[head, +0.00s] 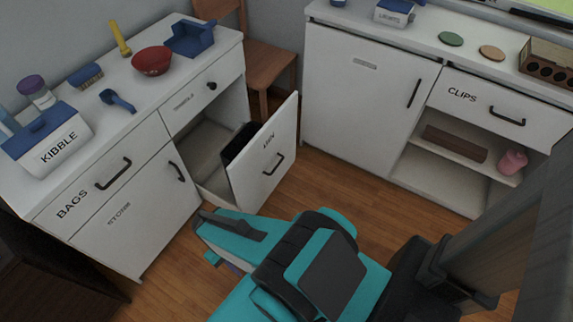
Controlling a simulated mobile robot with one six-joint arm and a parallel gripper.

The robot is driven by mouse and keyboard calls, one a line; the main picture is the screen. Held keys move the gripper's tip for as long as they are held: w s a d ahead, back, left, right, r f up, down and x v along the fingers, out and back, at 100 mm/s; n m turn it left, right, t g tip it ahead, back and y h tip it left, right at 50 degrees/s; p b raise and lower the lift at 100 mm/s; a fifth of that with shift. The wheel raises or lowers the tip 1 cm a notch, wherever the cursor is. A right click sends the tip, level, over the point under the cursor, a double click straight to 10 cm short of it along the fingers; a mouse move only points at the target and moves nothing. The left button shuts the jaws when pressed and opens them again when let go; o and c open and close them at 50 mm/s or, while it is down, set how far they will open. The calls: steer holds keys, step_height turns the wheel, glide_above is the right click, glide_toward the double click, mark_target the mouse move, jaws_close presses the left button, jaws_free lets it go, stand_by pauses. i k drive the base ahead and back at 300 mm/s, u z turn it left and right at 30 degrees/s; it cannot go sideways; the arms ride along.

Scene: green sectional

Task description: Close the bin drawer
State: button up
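The bin drawer (262,165) is pulled out from the left white cabinet. Its white front panel carries a dark handle (274,164) and small lettering that is hard to read. A dark container (238,143) shows inside, behind the front panel. My gripper (210,236), teal with dark parts, is low in the view, in front of the drawer and just below its front panel in the picture. I cannot tell whether it touches the panel. Its fingertips are partly hidden by its own body, so its opening is unclear.
The left counter holds a kibble box (46,143), a red bowl (152,61), a blue tray (191,39) and a brush (86,76). A wooden chair (268,66) stands behind the drawer. A second white cabinet (357,100) is at right. Wood floor (320,180) lies open between.

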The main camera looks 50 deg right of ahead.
mark_target(254, 174)
steer(key=u, duration=0.55)
steer(key=k, duration=0.15)
steer(key=z, duration=2.05)
steer(key=k, duration=0.95)
steer(key=u, duration=0.2)
steer(key=i, duration=0.95)
steer(key=z, duration=0.05)
